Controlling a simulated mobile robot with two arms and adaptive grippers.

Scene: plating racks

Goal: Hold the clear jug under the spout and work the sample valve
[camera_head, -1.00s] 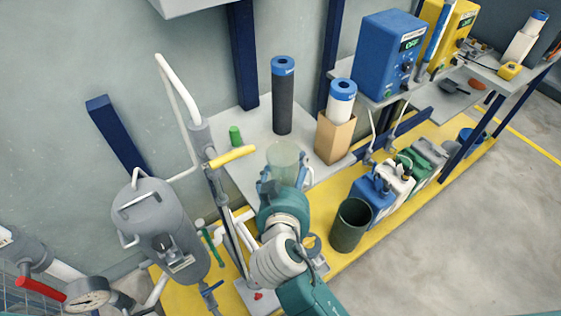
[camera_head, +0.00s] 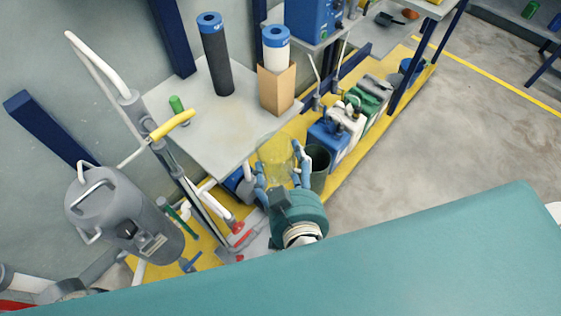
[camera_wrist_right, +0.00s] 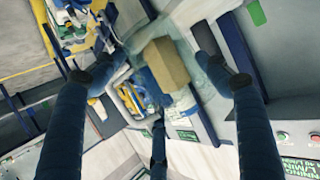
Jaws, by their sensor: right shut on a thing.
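The clear jug (camera_head: 275,160) is see-through, with the yellow floor panel showing through it. My right gripper (camera_head: 283,182) is shut on it, its blue fingers around its sides, just off the front edge of the grey bench top. In the right wrist view the right gripper's dark fingers (camera_wrist_right: 160,85) reach in from the edges; the jug's outline is hard to make out there. A yellow lever (camera_head: 172,124) sits on the grey upright pipe left of the jug. Red handles (camera_head: 240,236) show low by that pipe's foot. I cannot tell which part is the sample spout. My left gripper is out of view.
A dark bin (camera_head: 318,165) stands close right of the jug. A grey tank (camera_head: 120,220) stands left.

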